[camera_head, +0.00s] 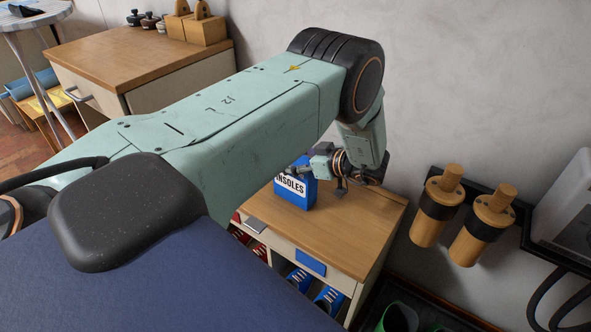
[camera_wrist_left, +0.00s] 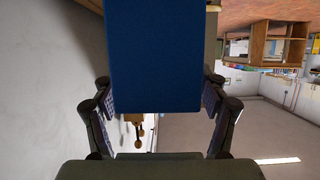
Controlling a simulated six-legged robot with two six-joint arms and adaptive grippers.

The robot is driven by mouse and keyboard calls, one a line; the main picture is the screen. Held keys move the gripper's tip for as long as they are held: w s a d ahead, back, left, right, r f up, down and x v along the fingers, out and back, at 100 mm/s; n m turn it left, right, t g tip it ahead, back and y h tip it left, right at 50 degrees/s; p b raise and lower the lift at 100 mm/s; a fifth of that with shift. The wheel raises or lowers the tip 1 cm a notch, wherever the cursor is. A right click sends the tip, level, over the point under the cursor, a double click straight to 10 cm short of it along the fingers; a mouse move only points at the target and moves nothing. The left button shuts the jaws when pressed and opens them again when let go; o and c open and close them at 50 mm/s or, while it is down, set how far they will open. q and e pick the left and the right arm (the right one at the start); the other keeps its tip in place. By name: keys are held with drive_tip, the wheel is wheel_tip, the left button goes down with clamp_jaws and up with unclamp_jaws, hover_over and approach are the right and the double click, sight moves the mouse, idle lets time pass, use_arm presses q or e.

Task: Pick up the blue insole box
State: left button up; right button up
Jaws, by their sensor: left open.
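In the left wrist view the plain blue face of the box (camera_wrist_left: 155,55) fills the upper middle. The open fingers of the left gripper (camera_wrist_left: 158,98) lie one on each side of it, close to its edges. Whether they touch it I cannot tell. My right gripper is in neither view.
The cabinet's lower shelves hold blue shoes (camera_head: 328,297) and red ones. A wall rack with wooden-handled tools (camera_head: 464,222) is to the right. A wooden-topped workbench (camera_head: 130,62) stands at the back left. The cabinet top right of the box is clear.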

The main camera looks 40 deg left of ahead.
use_arm(q)
drive_tip(key=shift+r, duration=0.1)
drive_tip(key=shift+w, duration=0.1)
drive_tip(key=shift+c, duration=0.7)
drive_tip(key=c, duration=0.4)
clamp_jaws()
